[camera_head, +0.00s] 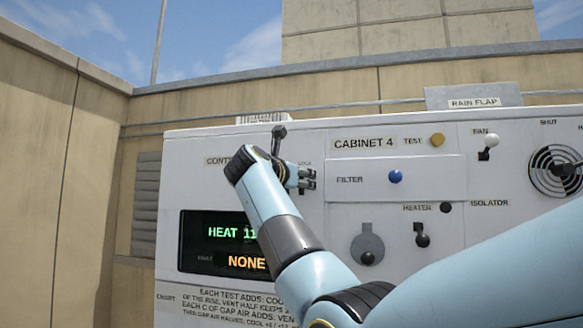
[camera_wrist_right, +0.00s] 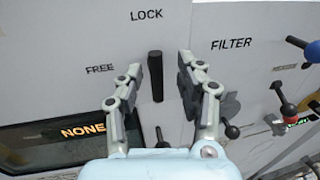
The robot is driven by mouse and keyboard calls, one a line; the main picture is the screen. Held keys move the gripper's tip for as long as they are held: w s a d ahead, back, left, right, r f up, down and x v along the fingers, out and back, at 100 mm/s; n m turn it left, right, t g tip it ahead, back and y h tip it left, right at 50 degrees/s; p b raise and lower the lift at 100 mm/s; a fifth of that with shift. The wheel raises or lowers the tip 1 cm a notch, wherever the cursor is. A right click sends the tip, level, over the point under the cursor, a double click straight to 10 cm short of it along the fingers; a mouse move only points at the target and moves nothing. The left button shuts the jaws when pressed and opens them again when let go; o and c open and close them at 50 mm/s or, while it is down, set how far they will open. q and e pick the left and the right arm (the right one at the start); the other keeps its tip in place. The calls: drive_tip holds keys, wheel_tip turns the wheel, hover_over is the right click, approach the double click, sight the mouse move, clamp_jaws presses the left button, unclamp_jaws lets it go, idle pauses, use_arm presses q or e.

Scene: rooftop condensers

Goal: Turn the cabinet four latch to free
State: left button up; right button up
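The cabinet four latch shows in the right wrist view as a dark upright bar (camera_wrist_right: 156,84), its upper end toward the LOCK label. The FREE label is to its left. My right gripper (camera_wrist_right: 169,76) is open, with its fingers on either side of the bar. The bar is closer to the left finger; I cannot tell whether they touch. In the head view, my right gripper (camera_head: 311,179) is in front of the panel of cabinet 4 (camera_head: 458,305) and hides the latch. My left gripper is not in view.
The panel also has a blue filter knob (camera_head: 396,177), a yellow test button (camera_head: 437,140), a fan switch (camera_head: 488,147), a heater lever (camera_head: 422,237) and a hanging lever (camera_head: 368,250). A display (camera_head: 196,250) reads HEAT and NONE. My right forearm covers part of it.

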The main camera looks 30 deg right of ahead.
drive_tip(key=shift+w+a, duration=0.1)
clamp_jaws()
drive_tip(key=shift+f, duration=0.1)
